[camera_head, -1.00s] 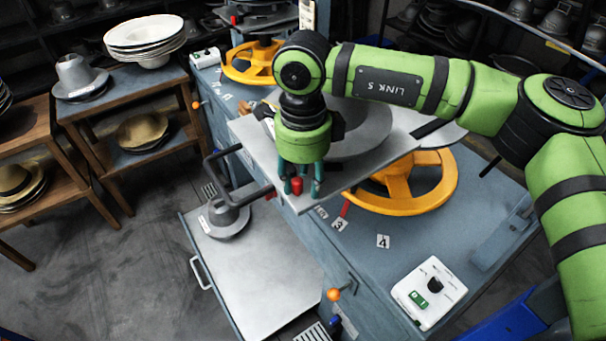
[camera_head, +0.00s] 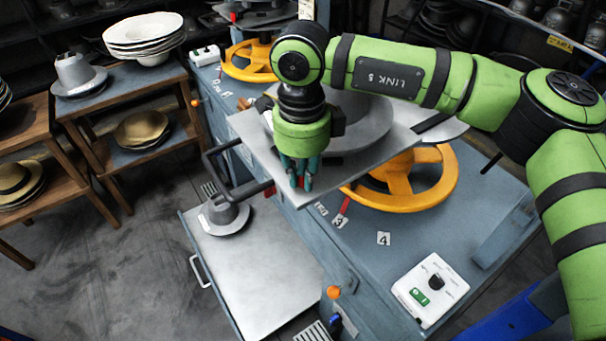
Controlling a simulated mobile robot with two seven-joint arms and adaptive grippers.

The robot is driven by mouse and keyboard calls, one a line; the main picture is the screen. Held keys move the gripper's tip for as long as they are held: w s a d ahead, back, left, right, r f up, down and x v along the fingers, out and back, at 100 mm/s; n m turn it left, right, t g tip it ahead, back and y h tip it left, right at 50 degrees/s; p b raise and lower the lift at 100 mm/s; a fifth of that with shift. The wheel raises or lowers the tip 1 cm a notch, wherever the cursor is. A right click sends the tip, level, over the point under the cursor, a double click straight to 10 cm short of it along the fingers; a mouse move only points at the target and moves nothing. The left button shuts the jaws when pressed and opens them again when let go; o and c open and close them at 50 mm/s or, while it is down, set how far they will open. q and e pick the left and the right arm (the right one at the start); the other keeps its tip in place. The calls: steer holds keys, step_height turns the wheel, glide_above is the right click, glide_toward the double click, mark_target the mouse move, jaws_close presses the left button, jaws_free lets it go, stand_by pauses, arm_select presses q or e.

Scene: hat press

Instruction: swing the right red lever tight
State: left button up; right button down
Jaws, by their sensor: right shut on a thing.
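My right gripper (camera_head: 300,181) points down at the front edge of the grey press plate (camera_head: 255,165). Its teal fingers are close together around the right red lever (camera_head: 299,183), of which only a small bit of red shows between them. The rest of the lever is hidden by the fingers. Another red piece (camera_head: 271,191) shows at the plate's edge, just left of the fingers. My left gripper is not in view.
A yellow handwheel (camera_head: 425,190) sits under the plate at the right. A black bar handle (camera_head: 222,165) juts out to the left. Below is a pulled-out tray (camera_head: 265,275) with a grey hat form (camera_head: 224,215). A white control box (camera_head: 430,290) stands at the front right.

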steer(key=shift+a, duration=0.1)
steer(key=shift+a+m+b, duration=0.15)
steer(key=shift+m+b, duration=0.45)
steer(key=shift+b, duration=0.25)
steer(key=shift+a, duration=0.1)
steer(key=shift+r, duration=0.1)
stand_by(0.4)
